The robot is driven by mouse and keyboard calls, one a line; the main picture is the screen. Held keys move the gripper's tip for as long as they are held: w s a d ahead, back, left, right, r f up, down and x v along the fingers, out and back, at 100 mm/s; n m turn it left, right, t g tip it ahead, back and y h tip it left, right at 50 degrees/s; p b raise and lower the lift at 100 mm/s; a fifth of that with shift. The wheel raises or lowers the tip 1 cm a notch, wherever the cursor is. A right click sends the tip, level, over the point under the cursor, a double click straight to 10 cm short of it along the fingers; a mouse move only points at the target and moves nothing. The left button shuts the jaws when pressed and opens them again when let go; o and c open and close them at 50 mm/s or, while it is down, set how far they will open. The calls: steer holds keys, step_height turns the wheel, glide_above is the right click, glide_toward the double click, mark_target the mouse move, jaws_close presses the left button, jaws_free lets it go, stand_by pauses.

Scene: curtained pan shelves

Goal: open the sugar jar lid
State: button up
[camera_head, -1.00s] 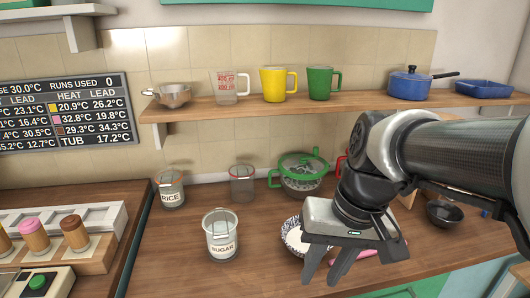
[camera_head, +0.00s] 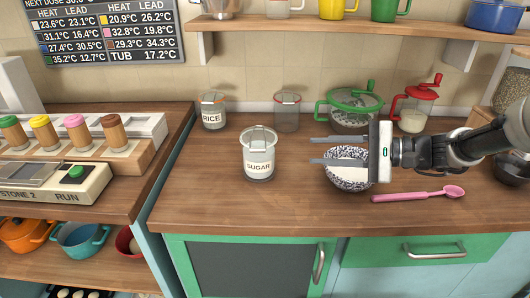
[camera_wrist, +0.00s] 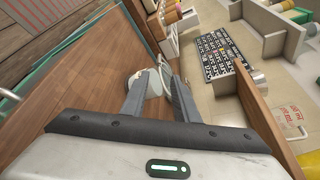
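The sugar jar (camera_head: 258,165) is a clear jar of white contents with a SUGAR label. It stands upright on the wooden counter, left of my gripper. Its lid (camera_head: 258,135) has a raised clear handle and looks closed on top. My gripper (camera_head: 312,151) is level, with its fingers apart and pointing left toward the jar, a gap between. It is empty. In the wrist view, my open gripper (camera_wrist: 157,78) has a pale round jar shape between and beyond its fingers; its label cannot be read there.
A patterned bowl (camera_head: 350,182) of white powder sits under my fingers. A pink spoon (camera_head: 420,195) lies to the right. Behind are a rice jar (camera_head: 213,112), an empty red-rimmed jar (camera_head: 287,113) and a green-lidded pot (camera_head: 352,112). The counter in front of the sugar jar is clear.

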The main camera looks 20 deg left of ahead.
mark_target(261, 150)
steer(key=b+x, duration=0.2)
steer(key=x, duration=1.3)
steer(key=shift+a+f, duration=0.2)
steer(key=shift+a, duration=0.15)
jaws_close()
